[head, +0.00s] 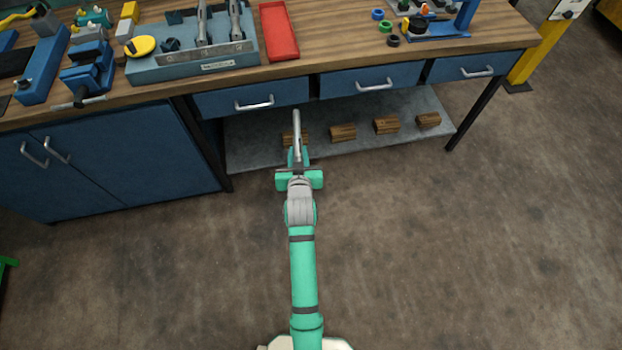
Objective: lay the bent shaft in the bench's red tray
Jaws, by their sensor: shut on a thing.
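My gripper (298,162) is at the end of my green arm, in front of the bench and out over the floor. It is shut on the bent shaft (296,126), a grey metal rod that points away from me toward the bench. The shaft's far end shows in front of the drawers; its near end is hidden in the gripper. The red tray (279,31) lies on the wooden bench top (330,42), beyond the shaft and slightly left of it. The tray looks empty.
A grey tool holder (192,64) stands just left of the tray, with a blue vise (90,70) farther left. Coloured rings (385,27) and a blue stand (436,30) are to the right. Wooden blocks (343,132) sit on the lower shelf (258,150). Bench top right of the tray is clear.

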